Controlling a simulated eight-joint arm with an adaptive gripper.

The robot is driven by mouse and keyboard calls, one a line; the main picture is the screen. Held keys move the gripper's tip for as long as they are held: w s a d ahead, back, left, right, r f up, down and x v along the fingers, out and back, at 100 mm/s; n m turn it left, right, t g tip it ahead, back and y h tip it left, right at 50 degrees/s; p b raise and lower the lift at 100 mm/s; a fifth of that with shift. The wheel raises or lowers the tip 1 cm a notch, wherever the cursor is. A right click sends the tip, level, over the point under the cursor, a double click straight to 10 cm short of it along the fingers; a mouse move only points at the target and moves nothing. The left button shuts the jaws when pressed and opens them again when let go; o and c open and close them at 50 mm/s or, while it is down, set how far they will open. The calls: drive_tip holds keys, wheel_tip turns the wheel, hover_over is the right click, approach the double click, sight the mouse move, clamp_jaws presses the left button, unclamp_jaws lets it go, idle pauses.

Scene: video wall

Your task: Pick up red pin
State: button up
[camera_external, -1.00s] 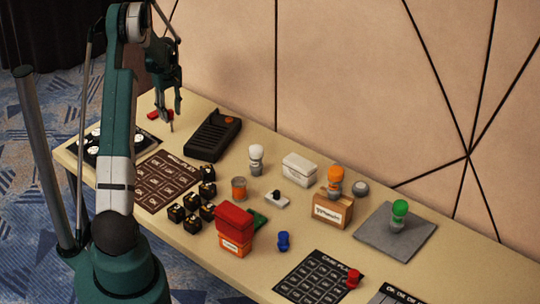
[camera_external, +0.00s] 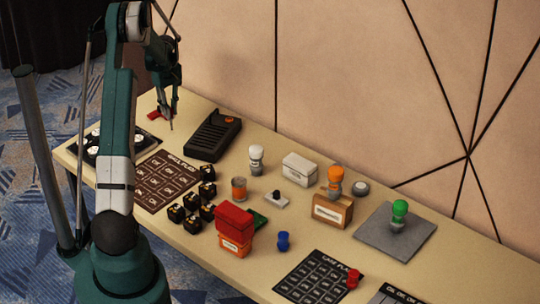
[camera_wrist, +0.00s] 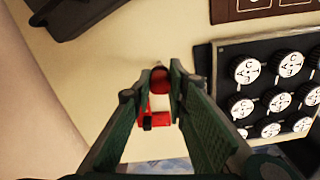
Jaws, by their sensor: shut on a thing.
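My gripper (camera_external: 167,116) is at the far left end of the table, low over a small red piece (camera_external: 153,116). In the wrist view my gripper (camera_wrist: 160,86) has its fingertips closed on a dark red round-topped piece (camera_wrist: 160,76). A brighter red part with a black end (camera_wrist: 157,121) shows between the fingers; I cannot tell whether the two are joined.
A black device (camera_external: 212,136) lies just right of my gripper. A board of white dials (camera_wrist: 268,90) lies close by, and a brown printed card (camera_external: 160,183) is in front. Blue pin (camera_external: 283,241), green pin (camera_external: 399,211) and several black blocks stand farther right.

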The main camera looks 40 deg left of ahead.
wheel_tip(320, 180, up, 9)
drive_tip(key=shift+r+p, duration=0.1)
drive_tip(key=shift+p, duration=0.4)
